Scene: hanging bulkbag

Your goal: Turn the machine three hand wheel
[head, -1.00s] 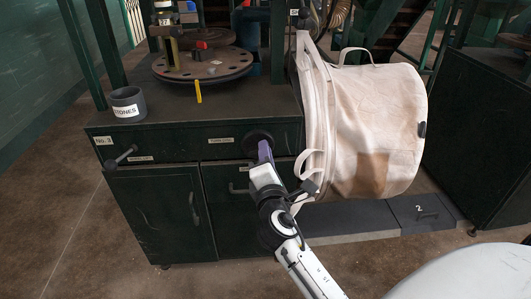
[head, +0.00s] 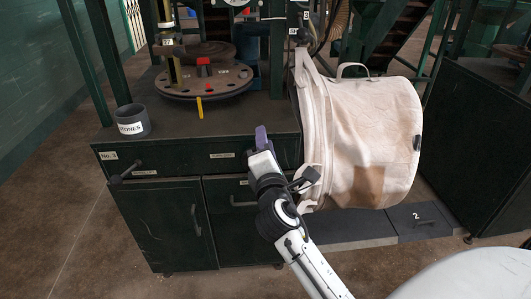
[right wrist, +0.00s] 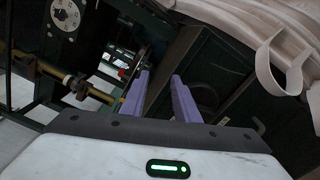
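The machine is a dark green cabinet (head: 160,215) with a plate reading "No.3" (head: 108,155). Its hand wheel cannot be made out now; the spot on the drawer front where a round dark wheel showed earlier is behind my right gripper. My right gripper (head: 261,137) has purple fingers and is in front of the drawer front's right part, pointing up and away. In the right wrist view the two fingers (right wrist: 160,76) stand apart with nothing between them. A small crank handle (head: 126,171) sits at the front's left end. My left gripper is not in view.
A pale fabric bulk bag (head: 365,125) hangs just right of my right gripper, with a loose strap loop (right wrist: 278,70) near it. A round plate (head: 205,82) and a dark cup labelled "STONES" (head: 132,121) are on top. The floor left of the cabinet is clear.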

